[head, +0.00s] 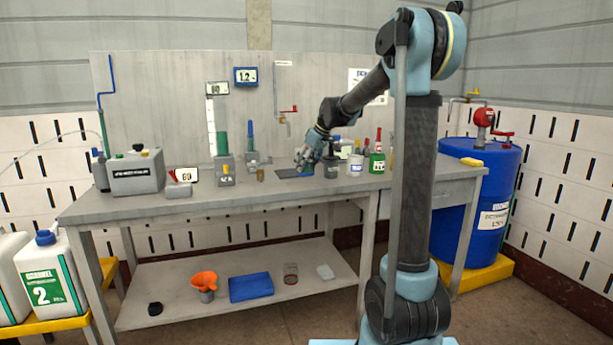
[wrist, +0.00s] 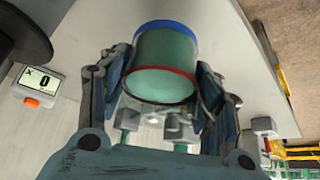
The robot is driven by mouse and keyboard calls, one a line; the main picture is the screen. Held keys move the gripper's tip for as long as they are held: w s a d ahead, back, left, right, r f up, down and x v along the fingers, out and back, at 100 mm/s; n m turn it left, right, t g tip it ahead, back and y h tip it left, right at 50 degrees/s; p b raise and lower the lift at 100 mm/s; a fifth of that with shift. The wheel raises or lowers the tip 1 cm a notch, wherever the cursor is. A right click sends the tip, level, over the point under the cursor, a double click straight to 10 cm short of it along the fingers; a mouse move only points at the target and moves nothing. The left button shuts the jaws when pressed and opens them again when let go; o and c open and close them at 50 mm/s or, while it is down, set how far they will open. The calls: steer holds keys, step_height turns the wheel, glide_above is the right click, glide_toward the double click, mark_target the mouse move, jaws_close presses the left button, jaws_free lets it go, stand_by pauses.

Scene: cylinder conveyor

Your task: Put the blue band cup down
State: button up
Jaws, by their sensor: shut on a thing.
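In the wrist view, the blue band cup (wrist: 166,49) is a greenish, see-through cylinder with a blue band at its far end and a red ring at its near end. My gripper (wrist: 163,80) is shut on it, with one finger on each side. In the head view, my gripper (head: 304,160) is low over the workbench (head: 240,194), by a dark flat mat (head: 287,174). The cup is not clearly visible there. I cannot tell whether the cup touches the surface below it.
In the wrist view, a small display (wrist: 40,87) reading 0 lies at left, below a dark round object (wrist: 20,35). In the head view, a dark pot (head: 332,168), a white cup (head: 355,166) and a green-labelled bottle (head: 377,164) stand just right of my gripper. The bench front is clear.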

mark_target(306, 172)
steer(key=shift+f, duration=2.05)
steer(key=o, duration=1.2)
